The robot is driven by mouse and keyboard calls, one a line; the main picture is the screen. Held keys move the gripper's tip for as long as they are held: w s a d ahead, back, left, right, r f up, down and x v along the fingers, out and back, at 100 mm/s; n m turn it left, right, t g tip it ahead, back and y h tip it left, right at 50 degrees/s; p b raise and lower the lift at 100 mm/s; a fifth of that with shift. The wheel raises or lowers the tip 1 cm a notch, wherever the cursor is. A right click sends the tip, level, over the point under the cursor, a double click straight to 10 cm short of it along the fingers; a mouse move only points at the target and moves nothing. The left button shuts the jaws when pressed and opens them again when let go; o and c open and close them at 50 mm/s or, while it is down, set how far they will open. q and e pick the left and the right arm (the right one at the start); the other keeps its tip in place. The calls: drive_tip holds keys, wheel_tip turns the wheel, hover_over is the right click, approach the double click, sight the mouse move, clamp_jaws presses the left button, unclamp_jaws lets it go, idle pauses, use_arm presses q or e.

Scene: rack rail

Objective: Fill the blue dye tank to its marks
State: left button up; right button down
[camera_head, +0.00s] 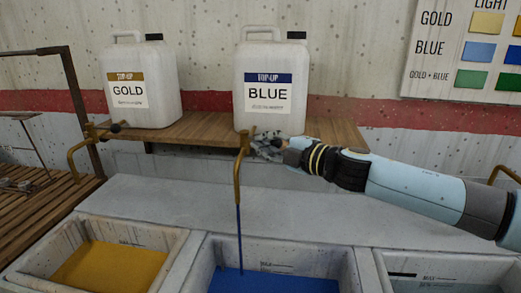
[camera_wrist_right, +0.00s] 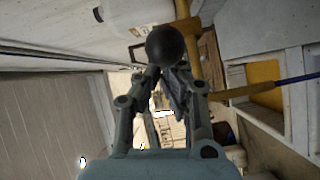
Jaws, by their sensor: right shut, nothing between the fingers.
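The white BLUE jug (camera_head: 270,85) stands on the wooden shelf. Its brass tap (camera_head: 238,170) hangs over the shelf's front edge, and a thin blue stream (camera_head: 239,240) runs from it into the blue tank (camera_head: 300,247). Blue dye (camera_head: 275,282) covers the visible tank floor; faint marks show on the back wall, too small to read. My right gripper (camera_head: 262,145) is shut and empty beside the tap's handle. In the right wrist view, the black knob (camera_wrist_right: 165,46) is just beyond the fingertips, and the stream (camera_wrist_right: 298,79) leaves the spout. My left gripper is not clearly seen.
The GOLD jug (camera_head: 140,85) stands left on the shelf (camera_head: 190,130), its tap (camera_head: 85,150) above the yellow tank (camera_head: 45,250). A third tank (camera_head: 380,262) is at right. A colour chart (camera_head: 465,50) hangs on the wall. A slatted wooden rack (camera_head: 45,215) is at far left.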

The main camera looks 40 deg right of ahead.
drive_tip(key=shift+w+d+n+g+y+b, duration=0.1)
drive_tip(key=shift+d+n+g+y+b, duration=0.15)
drive_tip(key=shift+d+n+y+b, duration=0.6)
drive_tip(key=shift+d+n+g+y+b, duration=0.3)
drive_tip(key=shift+n+y, duration=0.35)
drive_tip(key=shift+y, duration=0.5)
drive_tip(key=shift+d+b, duration=0.3)
drive_tip(key=shift+w+d, duration=0.1)
drive_tip(key=shift+d, duration=0.05)
